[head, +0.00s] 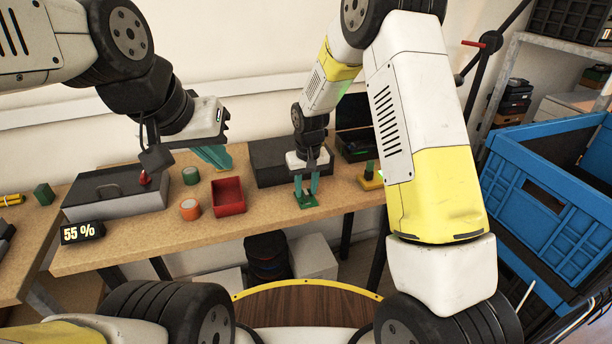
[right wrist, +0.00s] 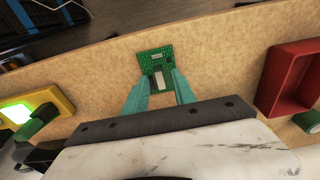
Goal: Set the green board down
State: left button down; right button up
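The green board (head: 307,201) is small and flat, at the front part of the wooden workbench. My right gripper (head: 306,188) points down at it, with one teal finger on each side. In the right wrist view the board (right wrist: 156,66) sits between the fingertips (right wrist: 157,80), which meet its side edges. It is at or very near the bench top; I cannot tell whether it rests fully on it. My left gripper (head: 215,156) hangs over the back of the bench, away from the board. Its teal fingers overlap in view, so its opening is unclear.
A red bin (head: 228,196) stands left of the board, with an orange roll (head: 190,209) beyond it. A dark case (head: 278,164) lies behind. A yellow-based block (head: 370,181) with a green light is to the right. Bare bench surrounds the board. A blue crate (head: 555,195) stands far right.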

aim_at(307, 201)
jog(key=s+d+r+m+t, duration=0.1)
jog(key=s+d+r, duration=0.2)
jog(key=r, duration=0.7)
jog(key=s+d+r, duration=0.3)
jog(key=s+r, duration=0.1)
jog(key=r, duration=0.6)
jog(key=s+d+r+m+t+y, duration=0.1)
jog(key=s+d+r+t, duration=0.1)
jog(key=s, duration=0.7)
jog(key=s+d+r+m+t, duration=0.1)
jog(key=s+d+r, duration=0.4)
jog(key=s, duration=0.5)
jog(key=shift+s+d+r+t+y, duration=0.2)
jog(key=shift+d+t+y, duration=0.2)
jog(key=shift+d, duration=0.15)
jog(key=shift+c, duration=0.2)
